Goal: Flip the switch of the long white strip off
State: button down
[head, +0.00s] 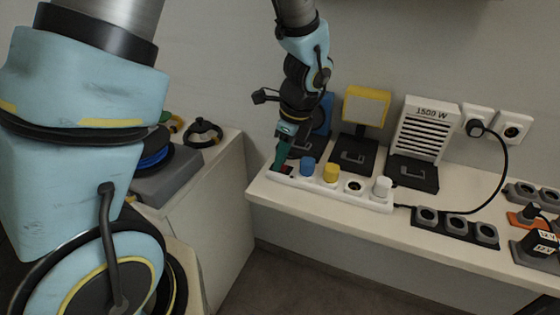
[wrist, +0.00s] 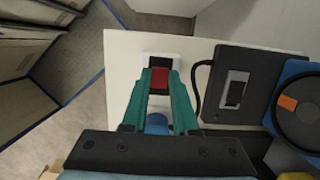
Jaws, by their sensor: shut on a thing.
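The long white strip (head: 330,189) lies along the front of the wall-side counter. It bears a blue plug (head: 307,166), a yellow plug (head: 330,173), an empty socket (head: 354,187) and a white plug (head: 382,187). My gripper (head: 281,164) points down at the strip's left end. In the wrist view, the green fingers of my gripper (wrist: 161,76) are shut on the red switch (wrist: 160,80), one on each side. The white end of the strip (wrist: 161,57) shows beyond the fingertips. The switch's tilt cannot be told.
Behind the strip stand a yellow-framed lamp (head: 366,106) and a white 1500 W heater (head: 424,130). A dark box with a rocker (wrist: 237,90) is close right of the fingers in the wrist view.

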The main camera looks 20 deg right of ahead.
dwell(0.4)
jog(key=c, duration=0.7)
grip_release()
jog(key=shift+r, duration=0.15)
jog(key=v, duration=1)
jog(key=shift+s+d+r, duration=0.15)
jog(key=shift+s+r, duration=0.05)
jog(key=shift+r, duration=0.05)
